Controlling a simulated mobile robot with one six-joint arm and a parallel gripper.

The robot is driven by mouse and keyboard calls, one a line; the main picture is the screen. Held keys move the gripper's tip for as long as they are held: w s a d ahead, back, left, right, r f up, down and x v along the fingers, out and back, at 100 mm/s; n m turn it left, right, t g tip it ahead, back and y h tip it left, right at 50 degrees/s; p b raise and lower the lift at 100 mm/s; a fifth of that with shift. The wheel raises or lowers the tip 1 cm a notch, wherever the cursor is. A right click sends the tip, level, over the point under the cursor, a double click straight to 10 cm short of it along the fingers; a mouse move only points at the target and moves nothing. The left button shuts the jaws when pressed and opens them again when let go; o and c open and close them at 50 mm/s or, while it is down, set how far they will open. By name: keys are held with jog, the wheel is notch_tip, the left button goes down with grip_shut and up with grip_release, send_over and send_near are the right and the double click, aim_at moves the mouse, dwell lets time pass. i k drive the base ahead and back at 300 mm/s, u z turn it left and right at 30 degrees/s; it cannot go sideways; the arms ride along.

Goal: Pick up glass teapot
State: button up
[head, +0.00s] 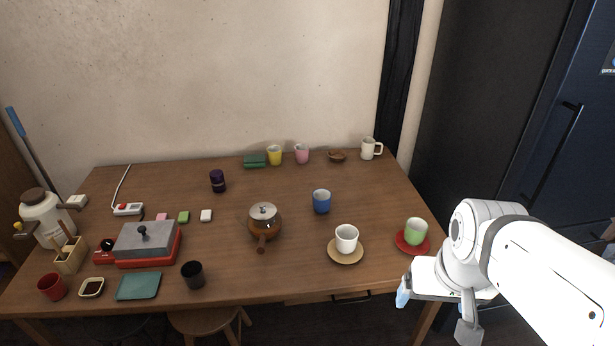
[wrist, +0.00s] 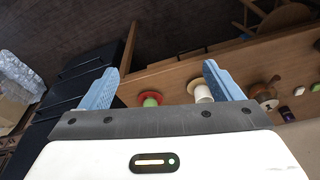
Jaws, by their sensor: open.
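The glass teapot (head: 265,228) stands upright near the middle of the wooden table, with brown contents or body, a pale round lid and a brown handle pointing toward the front. In the wrist view the brown teapot (wrist: 262,92) shows small at the right, beyond the right finger. My gripper (wrist: 161,82) is open, with two blue fingers wide apart and nothing between them close up. In the head view my gripper (head: 434,310) is off the table's front right corner, well to the right of the teapot and apart from it.
A white cup (head: 346,238) on a tan saucer and a green cup (head: 416,231) on a red saucer stand between my gripper and the teapot. A blue cup (head: 321,201) is right of the teapot. A black cup (head: 192,275) is front left. A dark fridge (head: 540,120) stands right.

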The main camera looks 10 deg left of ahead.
aim_at(263, 232)
jog(key=u, duration=0.35)
jog(key=k, duration=1.1)
jog(key=u, duration=1.15)
jog(key=i, duration=1.05)
jog(key=z, duration=0.45)
jog(key=i, duration=0.5)
jog(key=z, duration=0.5)
